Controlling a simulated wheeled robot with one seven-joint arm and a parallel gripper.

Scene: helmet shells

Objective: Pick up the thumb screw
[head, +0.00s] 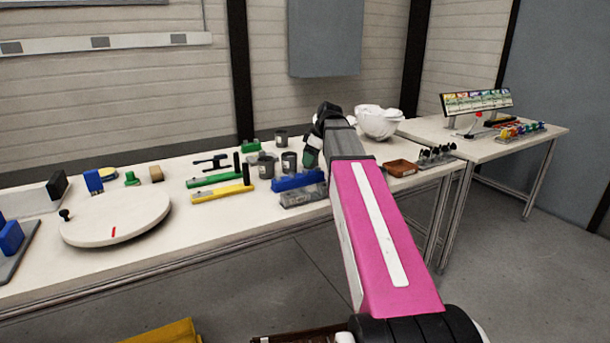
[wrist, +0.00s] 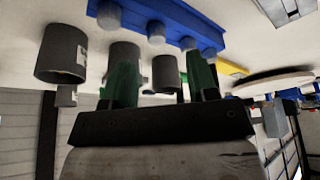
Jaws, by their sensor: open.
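No single piece can be told for certain as the thumb screw. Several small dark knobbed pieces (head: 436,153) stand in a grey holder at the right end of the long table, in the head view. In the wrist view, several grey round-ended pieces (wrist: 155,32) sit along a blue holder (wrist: 195,15). The blue holder also shows in the head view (head: 298,180). My gripper (wrist: 163,68) is open, with its two green fingers apart and nothing seen held between them. In the head view my arm hides most of it, above the long table near the grey cups.
Grey cups (head: 289,162) stand near my gripper; they also show in the wrist view (wrist: 62,52). A white turntable (head: 117,218) lies left. White helmet shells (head: 378,122) and a reddish-brown tray (head: 400,168) are to the right. A second table (head: 550,135) stands far right.

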